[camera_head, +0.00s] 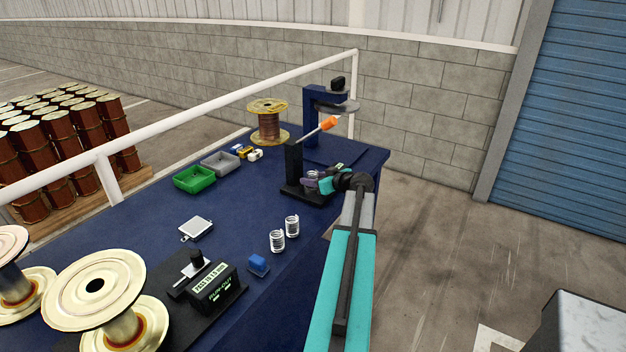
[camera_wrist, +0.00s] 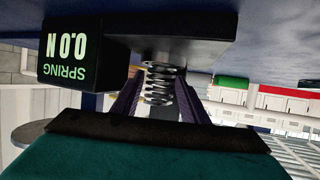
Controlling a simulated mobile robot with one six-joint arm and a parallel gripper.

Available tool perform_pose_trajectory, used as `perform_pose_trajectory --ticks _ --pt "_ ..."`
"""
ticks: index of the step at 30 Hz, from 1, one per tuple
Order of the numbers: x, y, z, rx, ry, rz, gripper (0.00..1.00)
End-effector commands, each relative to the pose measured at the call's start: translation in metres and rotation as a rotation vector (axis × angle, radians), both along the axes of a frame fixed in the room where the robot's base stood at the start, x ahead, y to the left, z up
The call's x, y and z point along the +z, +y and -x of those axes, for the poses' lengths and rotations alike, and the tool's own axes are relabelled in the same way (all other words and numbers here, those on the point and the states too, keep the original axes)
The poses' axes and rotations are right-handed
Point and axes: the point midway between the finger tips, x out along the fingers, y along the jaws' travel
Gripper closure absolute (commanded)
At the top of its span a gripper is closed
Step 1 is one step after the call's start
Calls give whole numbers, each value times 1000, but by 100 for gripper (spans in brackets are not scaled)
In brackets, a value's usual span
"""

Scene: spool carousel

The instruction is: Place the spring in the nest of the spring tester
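The spring tester (camera_head: 293,162) is a black stand with a lever ending in an orange grip, standing on the blue bench. My gripper (camera_head: 314,180) is low beside its base. In the wrist view, which looks upside down, a bright coil spring (camera_wrist: 159,84) stands between the fingers of my gripper (camera_wrist: 159,88), which appear closed against its sides. One end of the spring is at the tester's black base (camera_wrist: 190,47); I cannot tell whether it is seated in the nest, which is hidden. The tester's display (camera_wrist: 68,58) reads SPRING 0.0 N.
Two more springs (camera_head: 285,233) stand on the bench near a blue block (camera_head: 258,264). A run-out gauge (camera_head: 214,287), large spools (camera_head: 97,290), a green tray (camera_head: 194,180) and a grey tray (camera_head: 220,164) are to the left. A blue press-like frame (camera_head: 312,105) stands behind the tester.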

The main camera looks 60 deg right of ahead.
Motion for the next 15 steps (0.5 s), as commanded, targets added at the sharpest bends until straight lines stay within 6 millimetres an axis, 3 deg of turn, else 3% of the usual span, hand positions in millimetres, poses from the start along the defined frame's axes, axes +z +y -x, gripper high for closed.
perform_pose_trajectory --ticks 15 --pt "25 20 60 -3 -1 1 60"
